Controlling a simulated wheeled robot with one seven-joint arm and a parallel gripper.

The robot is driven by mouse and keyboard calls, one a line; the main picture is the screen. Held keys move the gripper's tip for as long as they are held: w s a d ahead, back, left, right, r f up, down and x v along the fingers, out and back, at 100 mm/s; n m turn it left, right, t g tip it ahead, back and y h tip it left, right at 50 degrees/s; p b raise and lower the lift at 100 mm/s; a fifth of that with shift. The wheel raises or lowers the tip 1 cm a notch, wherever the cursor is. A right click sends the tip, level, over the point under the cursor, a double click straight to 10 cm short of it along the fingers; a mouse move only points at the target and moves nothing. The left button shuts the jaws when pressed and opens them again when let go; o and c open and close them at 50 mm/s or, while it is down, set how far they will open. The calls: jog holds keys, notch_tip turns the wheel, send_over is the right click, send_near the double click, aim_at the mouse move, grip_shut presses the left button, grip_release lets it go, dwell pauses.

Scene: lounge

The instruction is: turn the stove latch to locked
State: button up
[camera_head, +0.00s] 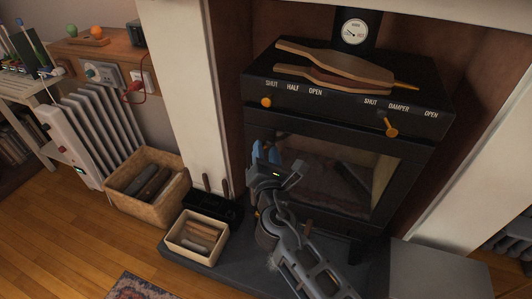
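The black stove (350,108) stands in the fireplace recess, with a glass door (335,180) in its front. My gripper (265,153) is in front of the left edge of the door. Its two blue fingertips are apart, and I see nothing held between them. I cannot pick out the door latch; my gripper and arm cover part of the door's left side. One orange knob (266,102) is by the shut, half and open marks. Another orange knob (391,131) is under the damper marks.
Wooden paddle-shaped pieces (335,63) lie on the stove top below a round gauge (355,31). A log basket (147,188), a kindling box (196,238) and a dark tool holder (212,207) stand left of my arm. A grey box (440,270) is at right.

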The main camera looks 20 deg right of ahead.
grip_shut()
